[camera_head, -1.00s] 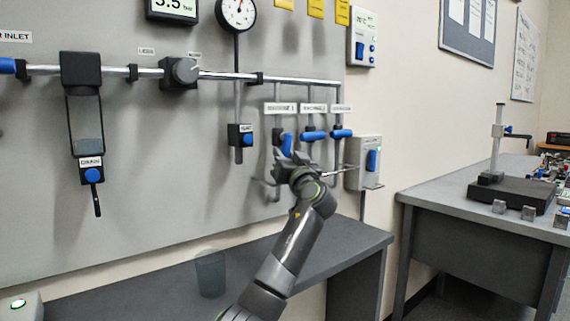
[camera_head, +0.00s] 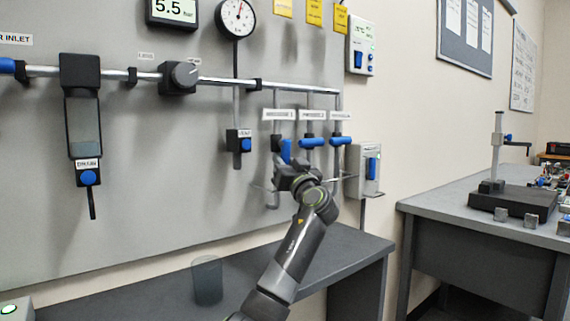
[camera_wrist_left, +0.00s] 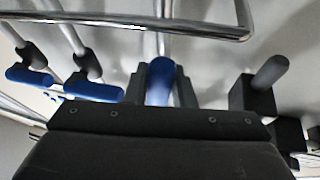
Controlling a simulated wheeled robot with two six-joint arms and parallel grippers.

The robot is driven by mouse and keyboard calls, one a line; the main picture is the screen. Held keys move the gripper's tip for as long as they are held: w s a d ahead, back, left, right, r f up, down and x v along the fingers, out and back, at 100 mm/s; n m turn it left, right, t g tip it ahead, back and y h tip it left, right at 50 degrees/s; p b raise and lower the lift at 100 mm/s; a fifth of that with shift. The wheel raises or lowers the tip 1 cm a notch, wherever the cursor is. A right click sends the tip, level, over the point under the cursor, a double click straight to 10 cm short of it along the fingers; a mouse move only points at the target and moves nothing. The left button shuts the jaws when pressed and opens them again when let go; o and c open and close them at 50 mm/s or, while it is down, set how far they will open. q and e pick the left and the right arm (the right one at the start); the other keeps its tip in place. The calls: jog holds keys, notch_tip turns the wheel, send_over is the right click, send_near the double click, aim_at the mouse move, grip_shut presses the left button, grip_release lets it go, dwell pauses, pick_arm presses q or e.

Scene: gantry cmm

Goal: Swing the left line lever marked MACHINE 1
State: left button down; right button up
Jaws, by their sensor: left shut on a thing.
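The MACHINE 1 lever (camera_head: 286,150) is a blue handle under the leftmost of three white labels on the panel, and it hangs tilted downward. The other two blue levers (camera_head: 312,142) and (camera_head: 341,140) lie level to its right. My left gripper (camera_head: 290,168) is at the MACHINE 1 lever from below. In the left wrist view the blue handle (camera_wrist_left: 160,82) sits between my fingers, and the gripper is shut on it. The gripper's body hides the lower part of the handle. My right gripper does not show.
A metal pipe (camera_head: 220,82) runs along the panel above the levers. A black block with a blue button (camera_head: 240,142) hangs at the left, and a wall box (camera_head: 366,168) stands close at the right. A bench (camera_head: 345,248) with a clear cup (camera_head: 208,281) lies below.

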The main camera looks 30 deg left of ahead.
pick_arm(q)
jog(key=shift+r, duration=0.1)
jog(key=c, duration=1.2)
grip_release()
jog(key=shift+a, duration=0.1)
jog(key=shift+c, duration=0.2)
jog(key=v, duration=1.7)
jog(key=shift+d+f+b, duration=0.2)
jog(key=shift+b, duration=0.2)
